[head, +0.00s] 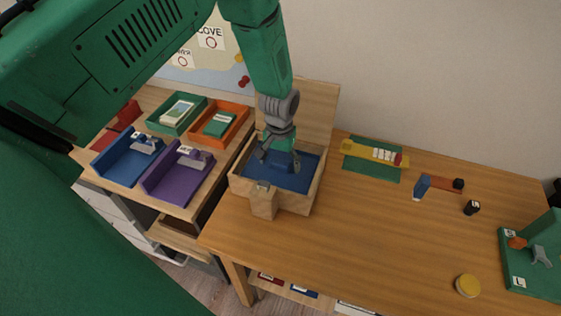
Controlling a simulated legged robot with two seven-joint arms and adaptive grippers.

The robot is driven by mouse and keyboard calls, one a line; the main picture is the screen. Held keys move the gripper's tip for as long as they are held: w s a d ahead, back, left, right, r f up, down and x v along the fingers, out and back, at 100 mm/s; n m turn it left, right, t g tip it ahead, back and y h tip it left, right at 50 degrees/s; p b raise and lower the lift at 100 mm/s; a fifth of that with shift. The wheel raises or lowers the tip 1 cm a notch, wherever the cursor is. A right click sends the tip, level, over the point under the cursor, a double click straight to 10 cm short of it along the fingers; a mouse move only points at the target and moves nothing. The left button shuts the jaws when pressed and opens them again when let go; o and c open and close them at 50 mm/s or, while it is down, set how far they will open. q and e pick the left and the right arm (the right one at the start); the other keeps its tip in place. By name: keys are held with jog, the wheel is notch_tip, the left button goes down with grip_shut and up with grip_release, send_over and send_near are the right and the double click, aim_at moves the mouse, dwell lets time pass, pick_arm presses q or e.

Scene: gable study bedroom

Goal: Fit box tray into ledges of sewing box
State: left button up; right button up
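The sewing box (238,187) is an open wooden box on the table, with its lid (310,100) standing up at the back. The blue box tray (288,184) lies inside the box walls, below the rim. I cannot tell whether it rests on the ledges, which are hidden. My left gripper (280,160) points down into the box over the tray. Its fingers are spread apart, one to each side of the tray's middle, and they look open. Whether they touch the tray is unclear. My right gripper is out of view.
Blue (125,172), purple (178,185), green (165,125) and orange (205,136) trays stand left of the box. A green mat (365,165), small items and a green stand (525,270) lie to the right. The table front (370,245) is clear. A wooden block (263,202) juts from the box front.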

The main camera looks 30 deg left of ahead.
aim_at(280, 161)
pick_arm(q)
jog(key=shift+r, duration=0.1)
notch_tip(280, 161, up, 12)
dwell(0.5)
jog(key=shift+f, duration=0.2)
